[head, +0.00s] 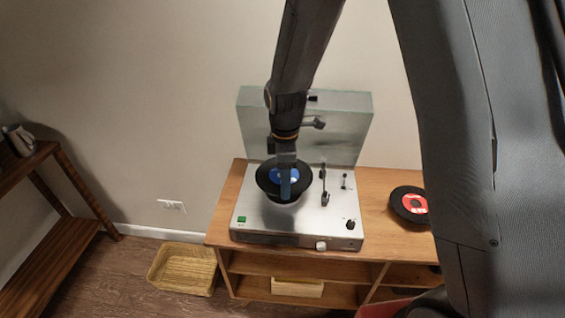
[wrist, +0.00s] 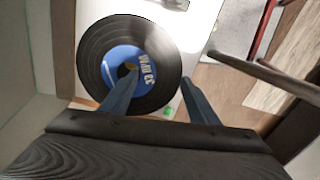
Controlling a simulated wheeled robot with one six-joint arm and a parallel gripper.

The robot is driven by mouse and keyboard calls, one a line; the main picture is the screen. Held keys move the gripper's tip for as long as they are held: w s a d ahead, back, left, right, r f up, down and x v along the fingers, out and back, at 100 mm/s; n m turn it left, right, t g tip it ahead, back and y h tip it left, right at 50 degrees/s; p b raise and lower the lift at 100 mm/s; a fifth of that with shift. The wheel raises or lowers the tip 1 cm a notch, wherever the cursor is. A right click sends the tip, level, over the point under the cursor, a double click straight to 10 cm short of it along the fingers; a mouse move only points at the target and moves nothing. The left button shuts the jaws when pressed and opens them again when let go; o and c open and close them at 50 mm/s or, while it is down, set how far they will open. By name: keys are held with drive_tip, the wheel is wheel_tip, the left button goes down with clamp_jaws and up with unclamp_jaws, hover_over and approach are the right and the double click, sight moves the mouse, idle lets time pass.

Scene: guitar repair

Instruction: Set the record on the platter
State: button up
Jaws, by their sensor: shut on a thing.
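A black record with a blue label (head: 268,186) is over the silver turntable's left part, above the platter. My gripper (head: 285,190) reaches down onto it from above and is shut on the record. In the wrist view, the record (wrist: 98,52) shows beneath the fingers (wrist: 160,78). One fingertip is over the label near the centre hole, the other just past the rim. The platter is nearly all hidden under the record, so I cannot tell whether they touch. The turntable (head: 262,228) has its lid (head: 345,133) raised behind.
The tonearm (head: 324,188) stands just right of the record. A red-label record (head: 410,205) lies on the wooden cabinet (head: 375,182) to the right. A wicker basket (head: 183,270) is on the floor at left. A wooden shelf unit (head: 65,205) stands at far left.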

drive_tip(key=shift+w+f, duration=0.1)
drive_tip(key=shift+w, duration=0.3)
wheel_tip(320, 180, down, 5)
drive_tip(key=b, duration=0.4)
drive_tip(key=shift+f, duration=0.2)
drive_tip(key=shift+s+f, duration=0.1)
drive_tip(key=shift+s, duration=0.05)
drive_tip(key=shift+s+d+f, duration=0.1)
drive_tip(key=shift+s+f, duration=0.1)
drive_tip(key=shift+s, duration=0.1)
idle(1.0)
drive_tip(key=shift+r+p, duration=0.3)
drive_tip(key=shift+p, duration=0.2)
drive_tip(key=shift+w+r+p, duration=0.2)
drive_tip(key=shift+r+p, duration=0.15)
drive_tip(key=shift+r, duration=0.25)
drive_tip(key=shift+w+r, duration=0.1)
drive_tip(key=shift+w, duration=0.1)
drive_tip(key=shift+f, duration=0.6)
idle(0.7)
